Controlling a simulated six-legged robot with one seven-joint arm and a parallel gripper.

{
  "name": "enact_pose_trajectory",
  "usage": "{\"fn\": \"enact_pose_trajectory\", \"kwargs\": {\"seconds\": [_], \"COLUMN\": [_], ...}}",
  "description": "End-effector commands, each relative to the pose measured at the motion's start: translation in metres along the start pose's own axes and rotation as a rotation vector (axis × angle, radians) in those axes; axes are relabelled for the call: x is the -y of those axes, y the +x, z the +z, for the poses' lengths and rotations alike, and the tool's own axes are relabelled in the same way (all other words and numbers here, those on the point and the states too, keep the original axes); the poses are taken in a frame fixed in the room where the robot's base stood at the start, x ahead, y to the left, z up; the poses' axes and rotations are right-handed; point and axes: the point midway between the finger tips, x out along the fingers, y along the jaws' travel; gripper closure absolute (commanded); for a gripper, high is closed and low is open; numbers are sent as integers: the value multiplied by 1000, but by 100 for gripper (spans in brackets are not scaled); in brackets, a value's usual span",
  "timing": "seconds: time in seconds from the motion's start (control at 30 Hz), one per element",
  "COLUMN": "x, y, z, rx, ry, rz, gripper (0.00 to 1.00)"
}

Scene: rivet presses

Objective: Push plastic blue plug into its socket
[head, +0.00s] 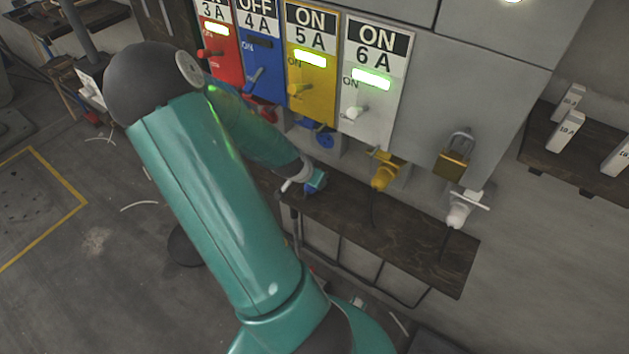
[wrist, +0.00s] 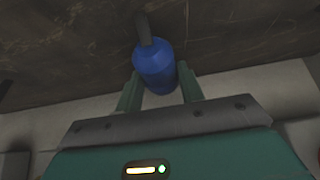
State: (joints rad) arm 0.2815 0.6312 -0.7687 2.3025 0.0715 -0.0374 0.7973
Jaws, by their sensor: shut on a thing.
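The blue plug (wrist: 155,65) is between the two green fingers of my gripper (wrist: 160,88) in the wrist view, with a dark cord at its far end. My gripper is shut on it. In the head view my gripper (head: 315,181) is over the dark wooden shelf, and the plug is mostly hidden by it. The blue socket (head: 325,140) is on the panel's underside below the blue 4 A switch, above and slightly right of my gripper. The plug is apart from the socket.
The blue switch (head: 257,60) reads OFF; the red, yellow and white ones read ON. A yellow plug (head: 383,172) and a white plug (head: 459,208) hang to the right, with a padlock (head: 453,160) between them. The wooden shelf (head: 345,222) runs below.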

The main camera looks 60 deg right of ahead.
Motion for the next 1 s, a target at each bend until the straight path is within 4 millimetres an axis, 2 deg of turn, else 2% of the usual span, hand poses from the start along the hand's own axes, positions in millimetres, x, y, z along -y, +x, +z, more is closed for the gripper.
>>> {"fn": "enact_pose_trajectory", "kwargs": {"seconds": [0.27,0.4,1.0], "x": [1,2,2], "y": [-11,-30,-106], "z": [-7,-17,-5], "rx": [-1,-1,0], "ry": [1,-2,-4], "rz": [-3,-5,-4], "gripper": [82,82,82]}}
